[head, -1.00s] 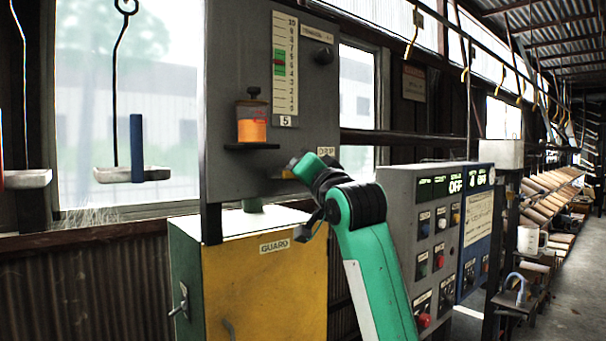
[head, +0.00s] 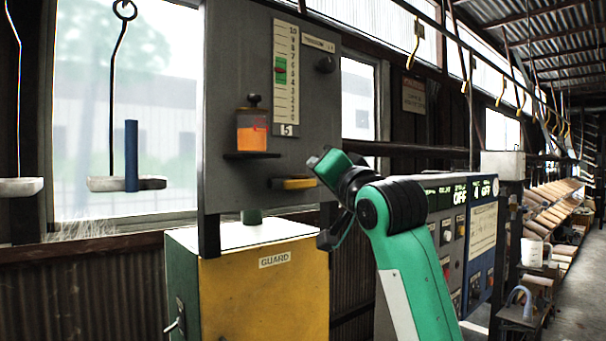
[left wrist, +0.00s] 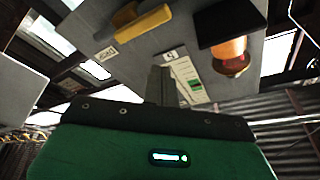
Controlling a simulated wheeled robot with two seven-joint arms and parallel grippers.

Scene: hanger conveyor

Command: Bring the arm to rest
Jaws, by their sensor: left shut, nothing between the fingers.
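My left arm (head: 400,235), green with black joints, rises from the lower part of the head view, bent in front of the grey panel (head: 225,110). Its green end section is just right of the yellow handle (head: 293,183). In the left wrist view my left gripper (left wrist: 158,84) shows its grey fingers together, with nothing between them. They point toward the panel, apart from the yellow handle (left wrist: 140,22), which lies to their upper left. The fingertips cannot be made out in the head view. My right gripper is not in view.
An orange container (head: 252,135) sits on a small shelf of the panel. Below is a yellow GUARD box (head: 265,295). A control cabinet (head: 482,235) stands close behind and right of the arm. Hanging trays (head: 105,184) are at left. An aisle (head: 580,290) is open at right.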

